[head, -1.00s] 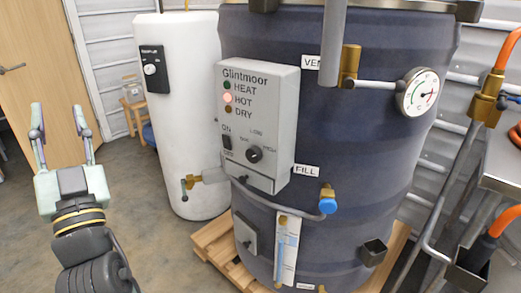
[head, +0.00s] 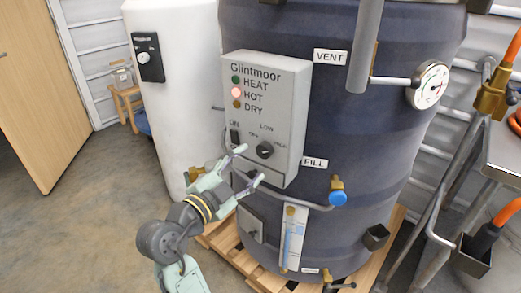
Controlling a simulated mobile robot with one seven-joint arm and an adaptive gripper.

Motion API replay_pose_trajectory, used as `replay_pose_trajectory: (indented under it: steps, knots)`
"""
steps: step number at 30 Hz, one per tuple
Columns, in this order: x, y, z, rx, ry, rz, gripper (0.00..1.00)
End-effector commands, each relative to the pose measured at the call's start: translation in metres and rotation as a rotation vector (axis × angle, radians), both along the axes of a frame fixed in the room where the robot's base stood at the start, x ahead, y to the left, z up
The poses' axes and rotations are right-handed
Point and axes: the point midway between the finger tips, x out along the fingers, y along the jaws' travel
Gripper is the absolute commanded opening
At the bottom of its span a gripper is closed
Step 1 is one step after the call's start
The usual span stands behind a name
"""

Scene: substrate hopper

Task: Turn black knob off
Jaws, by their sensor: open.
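The black knob (head: 264,150) is on the lower right of the grey Glintmoor control box (head: 275,80), under the word LOW. A black rocker switch (head: 235,137) marked ON is to its left. My gripper (head: 249,165) is open and empty in front of the box's lower edge. Its fingers point right, just below and left of the knob. I cannot tell whether a fingertip touches the box. The HOT lamp (head: 237,92) glows pinkish red. The HEAT and DRY lamps look dark.
The box is on a large dark blue tank (head: 345,130) standing on a wooden pallet (head: 395,222). A bent pipe and blue-capped FILL valve (head: 337,197) stick out below the box. A white tank (head: 172,70) stands behind left. Open floor (head: 90,200) lies at left.

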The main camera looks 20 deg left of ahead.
Motion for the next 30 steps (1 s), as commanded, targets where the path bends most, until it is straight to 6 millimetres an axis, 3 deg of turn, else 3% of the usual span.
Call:
replay_pose_trajectory:
  steps: [6,12,22,30]
  knots:
    - [0.038,-0.010,0.003,-0.002,0.001,-0.002,0.54]
    - [0.055,-0.014,0.001,0.000,0.000,0.000,0.54]
    - [0.058,-0.014,0.000,0.000,-0.001,0.002,0.54]
    - [0.058,-0.014,0.000,0.000,-0.001,0.002,0.36]
